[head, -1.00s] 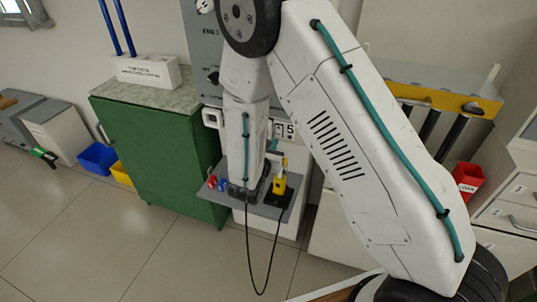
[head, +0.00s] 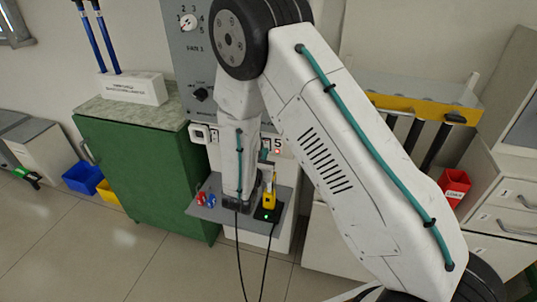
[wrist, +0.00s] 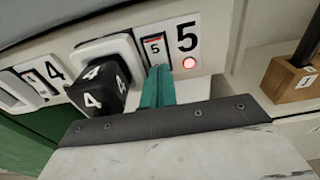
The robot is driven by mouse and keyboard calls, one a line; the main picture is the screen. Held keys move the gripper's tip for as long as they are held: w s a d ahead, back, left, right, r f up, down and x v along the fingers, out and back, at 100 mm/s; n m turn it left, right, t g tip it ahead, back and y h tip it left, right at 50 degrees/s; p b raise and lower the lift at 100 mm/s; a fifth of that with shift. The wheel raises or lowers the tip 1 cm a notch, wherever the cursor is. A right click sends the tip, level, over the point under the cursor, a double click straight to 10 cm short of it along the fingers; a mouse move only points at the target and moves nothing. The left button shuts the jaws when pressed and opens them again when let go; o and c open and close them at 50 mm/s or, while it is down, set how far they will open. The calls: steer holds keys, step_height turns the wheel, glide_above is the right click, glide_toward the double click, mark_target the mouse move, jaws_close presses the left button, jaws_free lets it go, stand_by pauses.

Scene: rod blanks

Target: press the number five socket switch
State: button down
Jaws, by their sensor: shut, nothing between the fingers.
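The number five switch (wrist: 154,48) is a small white rocker marked 5 with a red strip, in a dark frame in the wrist view. A large black 5 label (wrist: 187,37) is beside it, above a lit red lamp (wrist: 189,63). The label also shows in the head view (head: 278,142). My gripper (wrist: 158,72) has teal fingers, shut and empty, with tips at the switch's lower edge; I cannot tell whether they touch it. In the head view my arm hides most of the socket row.
Left of the switch, a black plug marked 4 (wrist: 98,86) sticks out of a white socket. A grey shelf (head: 222,214) below holds red and blue pieces and a yellow device (head: 269,199) with a green light. A green cabinet (head: 140,170) stands left.

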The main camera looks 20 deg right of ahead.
steer(key=f+v, duration=0.3)
steer(key=v, duration=1)
steer(key=shift+s+a, duration=0.3)
steer(key=shift+s, duration=0.1)
